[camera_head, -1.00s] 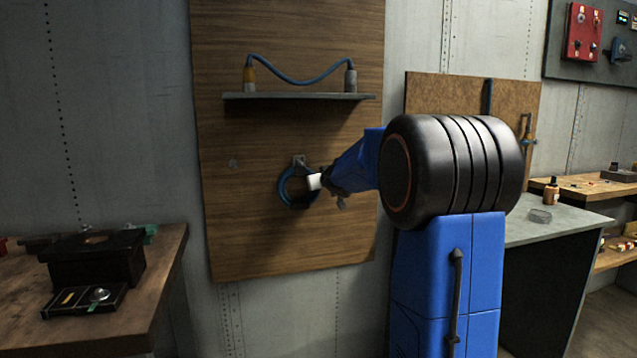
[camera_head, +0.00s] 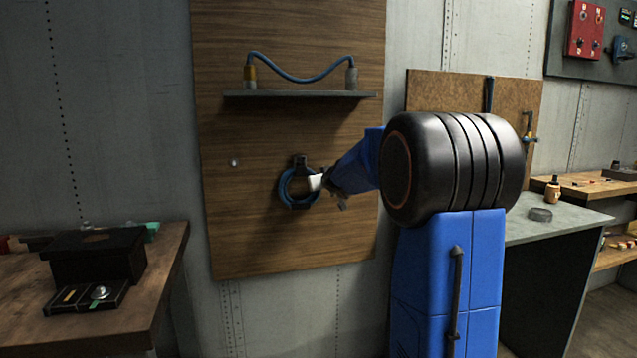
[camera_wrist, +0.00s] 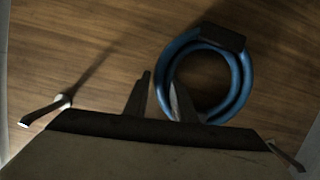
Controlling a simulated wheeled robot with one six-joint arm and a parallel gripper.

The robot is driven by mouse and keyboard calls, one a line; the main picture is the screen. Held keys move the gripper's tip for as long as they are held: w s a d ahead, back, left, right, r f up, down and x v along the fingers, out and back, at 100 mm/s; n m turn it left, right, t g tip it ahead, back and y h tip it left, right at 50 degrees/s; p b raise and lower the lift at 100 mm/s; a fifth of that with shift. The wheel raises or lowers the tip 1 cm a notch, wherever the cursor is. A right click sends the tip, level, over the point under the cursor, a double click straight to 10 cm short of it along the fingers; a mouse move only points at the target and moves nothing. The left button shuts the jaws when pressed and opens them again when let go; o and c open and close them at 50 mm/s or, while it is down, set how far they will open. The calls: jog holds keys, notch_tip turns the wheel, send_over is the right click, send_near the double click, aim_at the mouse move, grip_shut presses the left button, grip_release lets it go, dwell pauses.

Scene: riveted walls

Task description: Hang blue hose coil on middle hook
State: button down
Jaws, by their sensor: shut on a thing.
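The blue hose coil (camera_head: 285,188) is upright, close in front of the wooden board, with a dark band at its top. In the wrist view the coil (camera_wrist: 246,82) shows as a ring with the band at its upper edge. My gripper (camera_head: 316,182) is shut on one side of the coil, and its dark fingers (camera_wrist: 160,85) straddle the hose. The middle hook is hidden behind the band, so I cannot tell whether the coil touches it. A left hook (camera_wrist: 45,110) and a right hook (camera_wrist: 285,155) are empty.
A workbench (camera_head: 160,270) with a black box (camera_head: 98,257) stands at left. A grey-topped bench (camera_head: 560,225) stands at right.

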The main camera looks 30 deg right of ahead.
dwell(0.4)
jog(key=c, duration=1.2)
grip_release()
jog(key=shift+f, duration=0.1)
jog(key=shift+o, duration=0.2)
jog(key=v, duration=0.9)
dwell(0.5)
dwell(0.5)
